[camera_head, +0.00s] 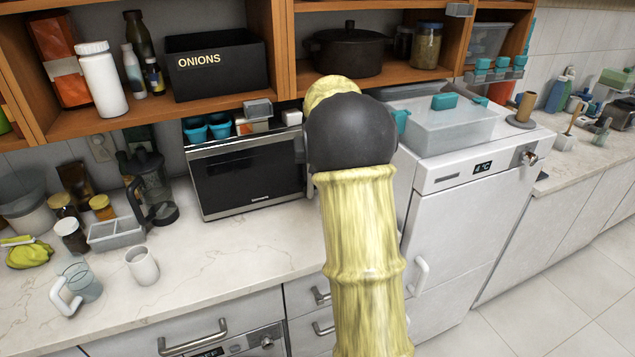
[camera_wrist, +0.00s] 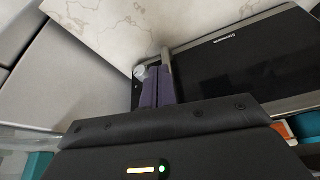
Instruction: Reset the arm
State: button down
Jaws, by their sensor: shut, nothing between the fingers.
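My gripper (camera_wrist: 158,72) shows in the wrist view, its two purple fingers shut together with nothing between them. Behind the fingers in that view are the pale marbled counter (camera_wrist: 115,25) and the dark microwave (camera_wrist: 245,60). In the head view my yellow arm with its dark round joint rises through the middle. It hides my gripper, which does not show there. The microwave also shows in the head view (camera_head: 250,180), to the left of my arm.
Wooden shelves above hold a black ONIONS box (camera_head: 216,65), a dark pot (camera_head: 347,50) and jars. A white fridge (camera_head: 455,240) with a clear lidded container (camera_head: 450,128) on top stands at right. A white mug (camera_head: 142,265) and a glass cup (camera_head: 82,280) stand on the left counter.

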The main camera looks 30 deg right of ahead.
jog(key=s+a+f+n, duration=0.1)
jog(key=s+a+f, duration=0.2)
jog(key=s+a, duration=0.3)
jog(key=s+a+f+n+g+y, duration=0.1)
jog(key=s+a+f, duration=0.2)
jog(key=s+a, duration=0.4)
jog(key=s+a+f+n, duration=0.2)
jog(key=s+a, duration=0.5)
jog(key=s, duration=0.7)
jog(key=shift+f+g+y, duration=0.3)
jog(key=shift+f, duration=0.5)
